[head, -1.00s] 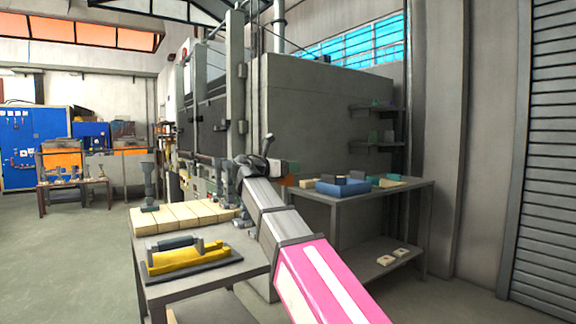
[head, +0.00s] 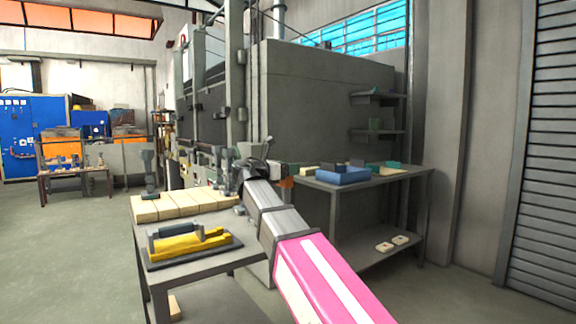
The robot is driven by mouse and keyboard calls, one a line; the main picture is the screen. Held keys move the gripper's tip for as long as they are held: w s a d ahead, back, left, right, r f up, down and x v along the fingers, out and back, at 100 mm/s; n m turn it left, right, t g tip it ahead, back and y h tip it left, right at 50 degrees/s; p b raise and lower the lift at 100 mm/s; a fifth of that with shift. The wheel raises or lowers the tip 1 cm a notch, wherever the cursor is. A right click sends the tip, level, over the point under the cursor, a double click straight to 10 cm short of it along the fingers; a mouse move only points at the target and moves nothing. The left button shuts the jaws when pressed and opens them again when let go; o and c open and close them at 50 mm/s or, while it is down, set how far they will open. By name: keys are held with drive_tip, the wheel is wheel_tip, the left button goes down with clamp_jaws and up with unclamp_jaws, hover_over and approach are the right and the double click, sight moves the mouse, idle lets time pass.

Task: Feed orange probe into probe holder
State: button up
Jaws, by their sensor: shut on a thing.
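My gripper (head: 272,168) is at the far end of my arm, past the near bench's right back corner and in front of the grey furnace. It is small here, and its fingers are mostly hidden by my wrist. A small orange piece (head: 286,183) shows just right of my wrist and appears to be the orange probe in the shut jaws. Most of its length is hidden. I cannot make out the probe holder for certain among the grey fittings around the wrist.
The near bench (head: 205,272) carries a row of cream blocks (head: 180,206), a grey stand (head: 150,178) and a yellow tool on a dark plate (head: 190,247). Open floor lies at left.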

sight(288, 187)
drive_tip(key=shift+f, duration=3.55)
drive_tip(key=o, duration=1.1)
drive_tip(key=shift+o, duration=0.2)
drive_tip(key=v, duration=1)
drive_tip(key=shift+s+a, duration=0.25)
drive_tip(key=shift+a, duration=0.05)
